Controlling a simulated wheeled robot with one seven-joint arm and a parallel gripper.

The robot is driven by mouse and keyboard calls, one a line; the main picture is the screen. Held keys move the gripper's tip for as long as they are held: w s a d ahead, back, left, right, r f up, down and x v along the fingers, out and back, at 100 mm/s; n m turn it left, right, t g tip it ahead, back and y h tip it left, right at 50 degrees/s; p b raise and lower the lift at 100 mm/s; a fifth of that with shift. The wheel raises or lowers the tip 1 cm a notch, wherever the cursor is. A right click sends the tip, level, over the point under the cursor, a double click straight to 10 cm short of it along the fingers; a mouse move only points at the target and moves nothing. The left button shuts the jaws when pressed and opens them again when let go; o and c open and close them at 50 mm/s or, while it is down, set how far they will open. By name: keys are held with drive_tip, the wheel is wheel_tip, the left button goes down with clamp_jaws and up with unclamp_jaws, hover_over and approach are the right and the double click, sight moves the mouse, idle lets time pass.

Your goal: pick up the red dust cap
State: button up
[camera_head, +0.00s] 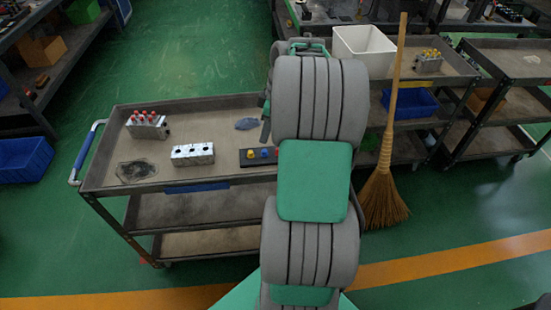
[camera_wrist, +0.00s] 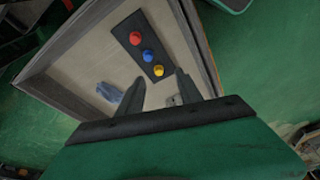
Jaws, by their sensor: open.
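In the wrist view, a red dust cap (camera_wrist: 136,38) sits at the far end of a dark strip (camera_wrist: 125,27). A blue cap (camera_wrist: 148,55) and a yellow cap (camera_wrist: 158,71) sit in line with it, nearer to me. My gripper (camera_wrist: 160,75) is open and empty; its two fingers appear either side of the yellow cap, with the red cap beyond the tips. I cannot tell the height above the strip.
On the cart top (camera_head: 215,117) stand a block with several red tops (camera_head: 147,127) and a pale block with holes (camera_head: 192,154). A broom (camera_head: 384,195) stands right of my arm.

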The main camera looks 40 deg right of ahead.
drive_tip(key=s+d+f+n, duration=0.1)
drive_tip(key=s+d+f, duration=0.1)
drive_tip(key=d+f, duration=0.3)
drive_tip(key=x, duration=0.4)
drive_tip(key=d+x, duration=0.1)
drive_tip(key=x, duration=0.1)
drive_tip(key=shift+w+a, duration=0.1)
drive_tip(key=shift+w, duration=0.25)
drive_tip(key=shift+c, duration=0.2)
clamp_jaws()
